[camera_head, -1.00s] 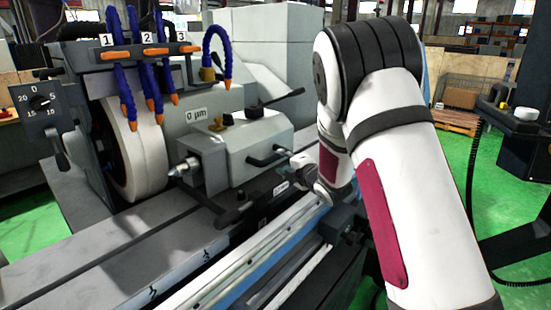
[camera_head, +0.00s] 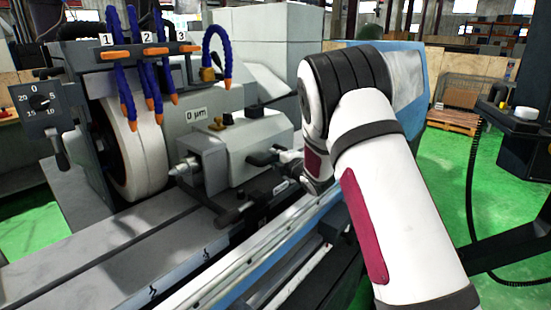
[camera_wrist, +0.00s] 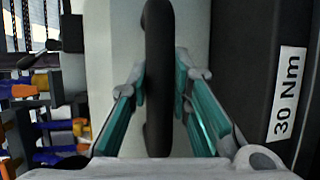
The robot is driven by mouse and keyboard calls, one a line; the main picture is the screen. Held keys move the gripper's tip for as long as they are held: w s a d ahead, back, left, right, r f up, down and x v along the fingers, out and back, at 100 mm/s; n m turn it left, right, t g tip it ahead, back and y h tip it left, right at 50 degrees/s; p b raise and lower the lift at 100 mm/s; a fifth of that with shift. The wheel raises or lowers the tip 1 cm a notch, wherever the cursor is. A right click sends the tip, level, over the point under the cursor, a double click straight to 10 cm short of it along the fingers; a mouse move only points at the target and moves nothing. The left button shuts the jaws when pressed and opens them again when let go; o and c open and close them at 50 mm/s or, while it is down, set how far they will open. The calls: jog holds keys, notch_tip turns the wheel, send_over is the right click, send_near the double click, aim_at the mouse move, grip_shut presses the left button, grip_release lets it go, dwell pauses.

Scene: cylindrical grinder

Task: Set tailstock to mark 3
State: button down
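The grey tailstock (camera_head: 225,158) sits on the machine bed with its metal centre pointing left at the wheel. Its dark handle (camera_head: 262,158) is on the side facing my arm. My gripper (camera_head: 290,165) is at this handle, partly hidden by my arm. In the wrist view, the black handle (camera_wrist: 159,60) runs upright between the two teal-padded fingertips of my gripper (camera_wrist: 160,82). The fingertips are close on both sides; I cannot tell whether both press on it. Engraved marks (camera_head: 206,250) show on the bed, too small to read. A second dark lever (camera_head: 235,213) is low on the tailstock.
The grinding wheel (camera_head: 140,160) and several blue coolant hoses (camera_head: 112,45) are left of the tailstock. A dial box (camera_head: 42,103) hangs at the far left. The bed (camera_head: 110,250) left of the tailstock is clear.

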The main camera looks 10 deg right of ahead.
aim_at(258, 166)
jog(key=s+a, duration=0.1)
jog(key=a, duration=0.1)
jog(key=s+a+p, duration=0.1)
jog(key=s+a, duration=0.3)
jog(key=a, duration=0.1)
jog(key=shift+s+p, duration=0.1)
jog(key=shift+p, duration=0.3)
jog(key=shift+d, duration=0.1)
jog(key=shift+w, duration=0.2)
jog(key=c, duration=1.4)
grip_release()
jog(key=shift+w+d, duration=0.1)
jog(key=shift+c, duration=0.2)
jog(key=v, duration=1.2)
